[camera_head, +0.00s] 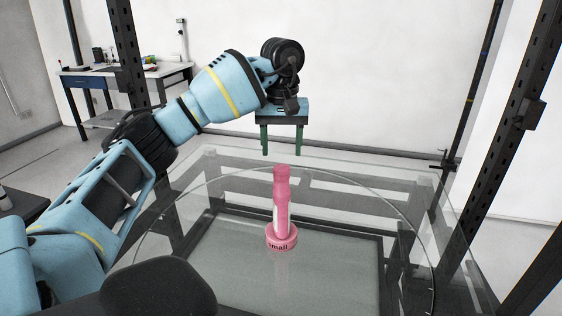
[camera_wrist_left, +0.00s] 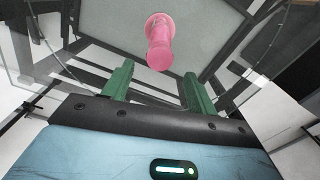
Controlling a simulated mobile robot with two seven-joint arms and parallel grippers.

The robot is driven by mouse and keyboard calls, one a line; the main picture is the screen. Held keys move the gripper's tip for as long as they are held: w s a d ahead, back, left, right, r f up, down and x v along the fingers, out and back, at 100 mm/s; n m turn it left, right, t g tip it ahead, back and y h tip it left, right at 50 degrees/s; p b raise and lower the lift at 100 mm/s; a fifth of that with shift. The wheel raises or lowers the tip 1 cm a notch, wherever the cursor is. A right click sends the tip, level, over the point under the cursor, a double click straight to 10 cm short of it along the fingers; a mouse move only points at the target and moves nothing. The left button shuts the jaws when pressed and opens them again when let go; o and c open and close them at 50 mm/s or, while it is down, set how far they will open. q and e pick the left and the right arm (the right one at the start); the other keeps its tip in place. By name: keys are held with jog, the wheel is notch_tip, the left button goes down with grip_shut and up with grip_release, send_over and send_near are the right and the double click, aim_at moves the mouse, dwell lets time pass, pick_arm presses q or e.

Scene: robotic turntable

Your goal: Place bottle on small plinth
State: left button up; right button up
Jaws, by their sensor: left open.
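A pink bottle (camera_head: 281,190) stands upright on the round pink plinth (camera_head: 281,241) marked "small", on the glass turntable (camera_head: 350,250). The bottle (camera_wrist_left: 160,52) and plinth (camera_wrist_left: 157,20) also show in the left wrist view, beyond the fingers. My left gripper (camera_head: 283,152) has green fingers spread apart with nothing between them. In the head view it appears above and behind the bottle, apart from it. The fingers also show in the left wrist view (camera_wrist_left: 157,75). My right gripper is in neither view.
The turntable's clear disc has free room around the plinth. Dark metal posts (camera_head: 518,130) and a glass-topped frame surround it. A workbench (camera_head: 125,70) with tools stands at the back left.

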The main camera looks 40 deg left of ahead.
pick_arm(q)
notch_tip(320, 180, up, 5)
jog(key=shift+p, duration=0.5)
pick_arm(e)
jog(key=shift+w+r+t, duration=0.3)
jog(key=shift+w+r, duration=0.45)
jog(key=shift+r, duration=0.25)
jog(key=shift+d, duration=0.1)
